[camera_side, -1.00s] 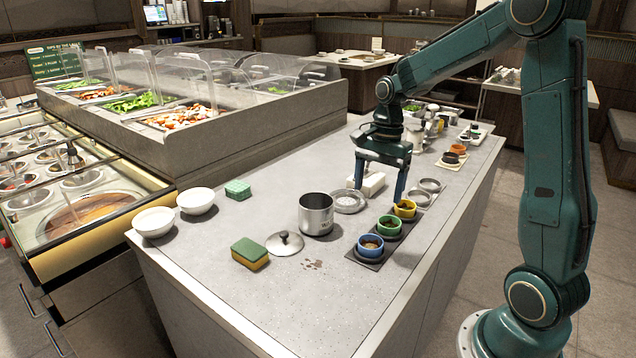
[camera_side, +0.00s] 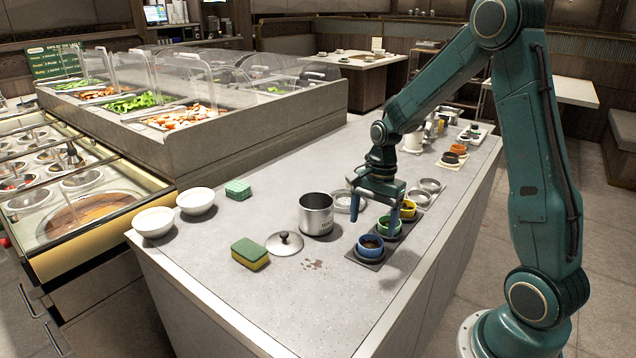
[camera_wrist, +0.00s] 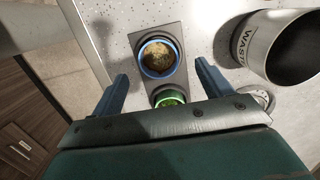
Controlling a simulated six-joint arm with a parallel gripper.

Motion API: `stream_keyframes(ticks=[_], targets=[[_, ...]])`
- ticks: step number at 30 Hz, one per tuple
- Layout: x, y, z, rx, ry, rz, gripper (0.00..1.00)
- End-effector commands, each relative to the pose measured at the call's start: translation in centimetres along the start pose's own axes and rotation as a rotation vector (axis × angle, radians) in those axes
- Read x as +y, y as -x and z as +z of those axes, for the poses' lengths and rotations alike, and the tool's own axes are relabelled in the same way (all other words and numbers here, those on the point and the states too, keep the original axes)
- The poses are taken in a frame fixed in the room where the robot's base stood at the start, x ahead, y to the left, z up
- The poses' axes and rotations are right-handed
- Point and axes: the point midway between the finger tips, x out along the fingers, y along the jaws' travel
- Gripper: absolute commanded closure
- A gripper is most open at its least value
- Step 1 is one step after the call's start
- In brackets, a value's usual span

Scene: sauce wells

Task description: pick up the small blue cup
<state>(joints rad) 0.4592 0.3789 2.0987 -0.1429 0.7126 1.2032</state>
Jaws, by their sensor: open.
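The small blue cup (camera_side: 370,246) stands upright at the near end of a dark tray (camera_side: 377,263). It has brown contents, seen from above in the wrist view (camera_wrist: 158,58). A green cup (camera_side: 389,226) and a yellow cup (camera_side: 407,209) stand behind it in a row. My gripper (camera_side: 377,226) is open and empty, its fingers pointing down over the row around the green cup. In the wrist view my gripper (camera_wrist: 165,85) has its fingers wide apart, with the blue cup ahead of the gap and the green cup (camera_wrist: 169,98) partly hidden by the gripper body.
White bowls (camera_side: 154,222) sit at the left edge. Several cups stand farther back.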

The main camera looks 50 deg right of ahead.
Motion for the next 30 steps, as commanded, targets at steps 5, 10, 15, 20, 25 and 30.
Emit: stream_keyframes(ticks=[5, 10, 15, 20, 25, 30], targets=[[0.0, -0.2, 0.0, -0.001, 0.000, 0.001, 0.22], [0.2, -1.6, -0.1, -0.002, 0.000, 0.004, 0.22], [0.3, -3.6, -0.2, -0.002, 0.002, 0.003, 0.22], [0.3, -4.9, -0.2, 0.000, 0.003, 0.001, 0.22], [0.3, -5.2, -0.2, 0.001, 0.003, 0.000, 0.22], [0.3, -5.2, -0.2, 0.001, 0.002, 0.000, 0.22]])
